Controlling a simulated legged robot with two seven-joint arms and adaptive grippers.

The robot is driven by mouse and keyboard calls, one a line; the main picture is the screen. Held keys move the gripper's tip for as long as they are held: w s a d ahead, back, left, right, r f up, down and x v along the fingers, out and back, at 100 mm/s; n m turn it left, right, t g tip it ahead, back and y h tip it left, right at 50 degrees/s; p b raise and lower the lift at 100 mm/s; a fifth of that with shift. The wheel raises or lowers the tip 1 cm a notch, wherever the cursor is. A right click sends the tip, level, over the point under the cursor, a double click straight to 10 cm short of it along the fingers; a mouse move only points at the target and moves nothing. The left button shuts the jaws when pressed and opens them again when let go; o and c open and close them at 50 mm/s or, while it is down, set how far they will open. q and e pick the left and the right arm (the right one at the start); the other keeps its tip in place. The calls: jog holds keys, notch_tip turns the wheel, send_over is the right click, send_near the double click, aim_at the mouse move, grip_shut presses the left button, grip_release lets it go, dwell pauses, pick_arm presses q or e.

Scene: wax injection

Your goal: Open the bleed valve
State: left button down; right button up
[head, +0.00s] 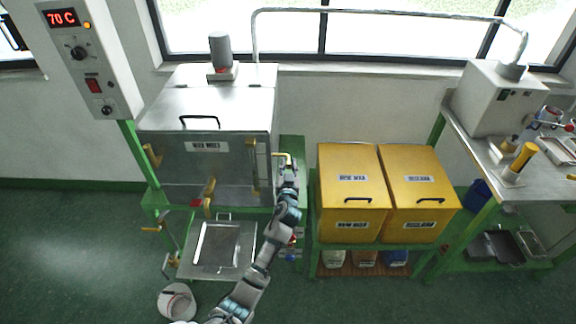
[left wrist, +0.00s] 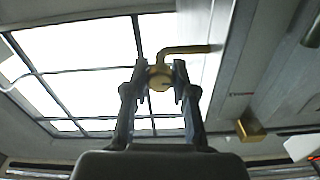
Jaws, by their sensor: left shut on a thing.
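A metal wax tank (head: 205,150) stands at the left with a hinged lid. A brass bent pipe with a round valve knob (left wrist: 160,79) sticks out from the tank's side in the left wrist view. The bent yellow pipe (head: 283,155) also shows small at the tank's right side in the head view. My left gripper (left wrist: 160,72) is shut on the valve knob, one finger on each side of it. In the head view my left gripper (head: 286,170) partly hides the valve. My right gripper is in neither view.
Two yellow wax bins (head: 345,215) stand close to the right of my left arm. A metal tray (head: 218,245) sits low before the tank, and a white bucket (head: 177,302) is on the floor. A control box (head: 85,55) hangs at upper left.

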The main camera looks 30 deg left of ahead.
pick_arm(q)
jog(key=m+p, duration=0.1)
jog(key=m, duration=0.3)
jog(key=m+p, duration=0.2)
jog(key=m, duration=0.2)
jog(key=shift+d+f, duration=0.1)
jog(key=shift+f, duration=0.1)
jog(key=m+p, duration=0.2)
jog(key=m, duration=0.4)
jog(key=shift+f+p, duration=0.1)
jog(key=shift+p, duration=0.2)
jog(key=shift+f+m+p, duration=0.15)
jog(key=shift+m+p, duration=0.4)
jog(key=shift+m, duration=0.85)
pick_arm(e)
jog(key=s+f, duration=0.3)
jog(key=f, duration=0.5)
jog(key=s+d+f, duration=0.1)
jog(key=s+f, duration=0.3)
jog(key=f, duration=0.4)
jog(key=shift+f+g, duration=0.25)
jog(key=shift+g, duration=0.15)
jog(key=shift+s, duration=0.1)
pick_arm(q)
jog(key=c, duration=0.9)
grip_release()
jog(key=shift+w, duration=0.15)
jog(key=shift+c, duration=0.2)
